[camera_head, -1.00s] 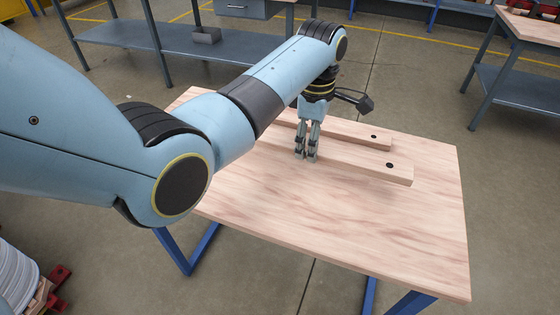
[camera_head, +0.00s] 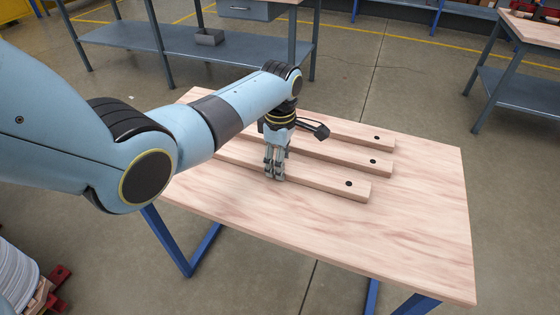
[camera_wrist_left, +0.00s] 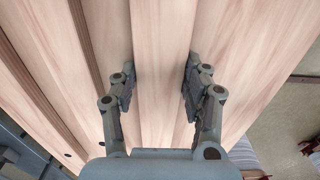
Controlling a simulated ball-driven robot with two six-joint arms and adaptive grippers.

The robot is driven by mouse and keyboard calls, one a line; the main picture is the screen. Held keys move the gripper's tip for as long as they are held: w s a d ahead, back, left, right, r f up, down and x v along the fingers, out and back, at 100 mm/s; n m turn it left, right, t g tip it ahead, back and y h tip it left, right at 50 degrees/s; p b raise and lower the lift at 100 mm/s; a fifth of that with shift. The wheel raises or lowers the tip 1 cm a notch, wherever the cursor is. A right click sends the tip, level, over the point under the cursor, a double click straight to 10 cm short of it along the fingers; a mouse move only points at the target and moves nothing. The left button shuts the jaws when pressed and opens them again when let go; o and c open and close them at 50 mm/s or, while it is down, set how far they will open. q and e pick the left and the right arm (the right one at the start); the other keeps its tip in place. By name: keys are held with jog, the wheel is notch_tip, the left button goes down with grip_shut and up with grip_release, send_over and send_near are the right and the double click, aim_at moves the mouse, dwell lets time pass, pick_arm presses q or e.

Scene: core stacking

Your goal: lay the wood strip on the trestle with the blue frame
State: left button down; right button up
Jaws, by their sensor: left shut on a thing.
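The trestle is a pale wooden top (camera_head: 420,220) on a blue frame (camera_head: 205,250). The wood strip (camera_head: 325,187) is a long pale bar with a black hole at its right end. My left gripper (camera_head: 274,178) is shut on it, pointing down with one finger on each side. In the left wrist view the strip (camera_wrist_left: 162,80) runs between the fingertips (camera_wrist_left: 158,85). The strip is level, low at the trestle top; I cannot tell whether it touches. The gripper hides part of its left length. My right gripper is not in view.
Two similar strips lie behind the held one, a middle strip (camera_head: 365,163) and a back strip (camera_head: 365,137), roughly parallel. The front and right of the top are clear. A grey shelf table (camera_head: 120,38) stands behind, another table (camera_head: 520,80) at the right.

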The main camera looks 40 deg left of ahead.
pick_arm(q)
jog(key=c, duration=0.6)
grip_release()
jog(key=shift+f, duration=0.1)
notch_tip(320, 180, up, 12)
jog(key=shift+r+p, duration=0.15)
jog(key=shift+p, duration=1.05)
